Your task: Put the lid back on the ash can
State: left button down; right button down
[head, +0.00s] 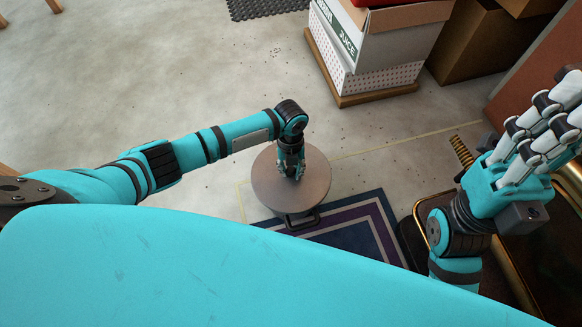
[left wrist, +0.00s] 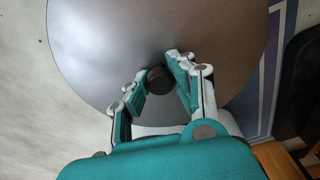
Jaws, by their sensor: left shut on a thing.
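The lid (head: 265,185) is a flat round grey-brown disc with a dark knob (left wrist: 158,80) at its middle. My left gripper (head: 291,174) comes down on it from above and is shut on the knob. The left wrist view shows its fingers on both sides of the knob and the lid (left wrist: 95,60) beneath. A dark curved handle (head: 303,221) sticks out below the lid's near edge. The lid hides the rest of the ash can, so I cannot tell if it sits on the rim or hovers. My right gripper (head: 545,125) is far to the right, away from the lid; its fingertips are unclear.
A blue and purple striped mat (head: 352,222) lies at the lid's lower right. White boxes (head: 365,60) stand on a wooden base behind, with brown cartons (head: 470,45) beside them. A dark brass-edged object (head: 530,240) is at lower right. The concrete floor at left is clear.

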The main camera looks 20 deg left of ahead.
pick_arm(q)
jog(key=c, duration=0.6)
grip_release()
jog(key=shift+o, duration=0.2)
